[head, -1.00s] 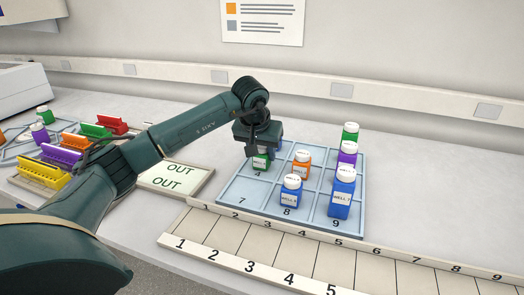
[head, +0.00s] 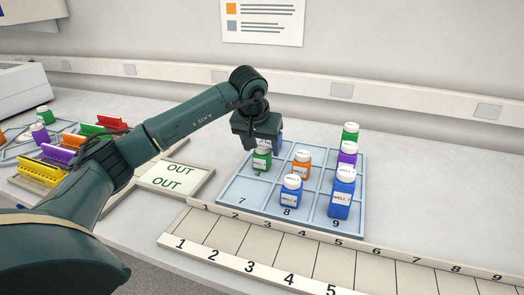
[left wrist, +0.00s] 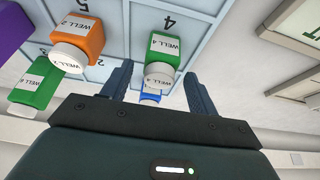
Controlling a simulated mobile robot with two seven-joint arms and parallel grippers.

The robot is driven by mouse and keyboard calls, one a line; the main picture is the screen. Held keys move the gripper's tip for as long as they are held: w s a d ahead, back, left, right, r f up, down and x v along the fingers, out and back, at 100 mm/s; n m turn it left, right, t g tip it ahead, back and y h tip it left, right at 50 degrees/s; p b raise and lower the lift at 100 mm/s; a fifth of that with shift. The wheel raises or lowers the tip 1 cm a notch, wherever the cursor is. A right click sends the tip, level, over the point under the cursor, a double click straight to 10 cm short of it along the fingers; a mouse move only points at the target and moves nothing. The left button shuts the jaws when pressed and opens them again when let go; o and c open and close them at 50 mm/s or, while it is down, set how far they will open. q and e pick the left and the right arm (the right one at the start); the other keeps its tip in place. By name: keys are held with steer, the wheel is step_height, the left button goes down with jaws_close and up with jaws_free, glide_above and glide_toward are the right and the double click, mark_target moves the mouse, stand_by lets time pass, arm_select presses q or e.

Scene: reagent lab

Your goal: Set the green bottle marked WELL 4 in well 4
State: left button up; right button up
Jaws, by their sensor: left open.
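The green bottle marked WELL 4 (head: 261,160) stands upright in the left middle compartment of the pale blue tray (head: 238,200). In the left wrist view the bottle (left wrist: 163,52) stands beside the printed number 4, with its white cap toward me. My left gripper (head: 257,143) is open, just above and behind the bottle's cap, and holds nothing. In the left wrist view its two fingers (left wrist: 160,88) are spread on either side of the cap's line, apart from the bottle. My right gripper is not in view.
A blue bottle (head: 278,139) stands behind the green one, partly hidden by my gripper. An orange bottle (head: 301,164), blue bottles (head: 291,192) and (head: 341,196), a purple one (head: 347,154) and a green one (head: 350,134) fill other compartments. Compartment 7 is empty. An OUT tray (head: 175,177) lies left.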

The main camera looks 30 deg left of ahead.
arm_select(q)
steer(key=v, duration=0.9)
steer(key=shift+s+r, duration=0.2)
steer(key=shift+r, duration=0.05)
